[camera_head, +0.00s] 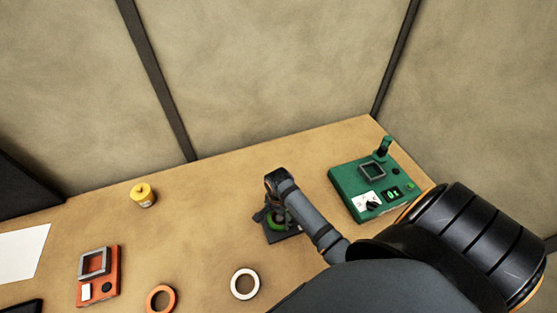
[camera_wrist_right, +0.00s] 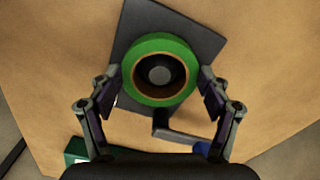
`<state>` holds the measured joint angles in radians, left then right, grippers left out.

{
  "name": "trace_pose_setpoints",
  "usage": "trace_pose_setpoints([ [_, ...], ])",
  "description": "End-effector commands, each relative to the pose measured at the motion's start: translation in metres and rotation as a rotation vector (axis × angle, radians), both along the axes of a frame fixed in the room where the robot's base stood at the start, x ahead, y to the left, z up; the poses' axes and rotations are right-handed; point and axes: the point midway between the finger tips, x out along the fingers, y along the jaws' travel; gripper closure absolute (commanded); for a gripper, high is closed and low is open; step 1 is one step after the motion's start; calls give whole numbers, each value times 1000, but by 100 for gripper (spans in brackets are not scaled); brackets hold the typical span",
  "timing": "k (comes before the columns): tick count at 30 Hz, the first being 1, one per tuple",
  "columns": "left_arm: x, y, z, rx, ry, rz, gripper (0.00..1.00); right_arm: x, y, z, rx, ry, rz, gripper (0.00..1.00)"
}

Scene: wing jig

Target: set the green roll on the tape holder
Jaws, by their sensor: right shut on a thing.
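The green roll (camera_wrist_right: 136,85) is between the two fingers of my right gripper (camera_wrist_right: 163,85), which is shut on it by its outer sides. The tape holder (camera_wrist_right: 190,40) is a dark plate under the roll; its round grey post top (camera_wrist_right: 159,75) shows in the middle of the roll's hole. I cannot tell how far down the post the roll sits. In the head view the green roll (camera_head: 277,224) is partly hidden by my right gripper (camera_head: 268,214), above the dark holder plate (camera_head: 283,237). My left gripper is not in view.
A green device (camera_head: 345,184) stands right of the holder. A white roll (camera_head: 245,284), an orange roll (camera_head: 161,299), an orange device (camera_head: 100,277) and a yellow pot (camera_head: 143,195) are on the table to the left. The table between pot and holder is clear.

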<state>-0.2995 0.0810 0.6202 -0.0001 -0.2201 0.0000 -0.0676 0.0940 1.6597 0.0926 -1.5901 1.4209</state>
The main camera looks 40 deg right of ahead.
Motion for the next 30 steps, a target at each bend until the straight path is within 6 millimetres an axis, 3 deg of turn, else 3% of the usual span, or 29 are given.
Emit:
trace_pose_setpoints([
  [29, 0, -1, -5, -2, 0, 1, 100, 0, 0, -12, 0, 0, 0, 54],
  [30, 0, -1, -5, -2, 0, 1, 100, 0, 0, -12, 0, 0, 0, 21],
])
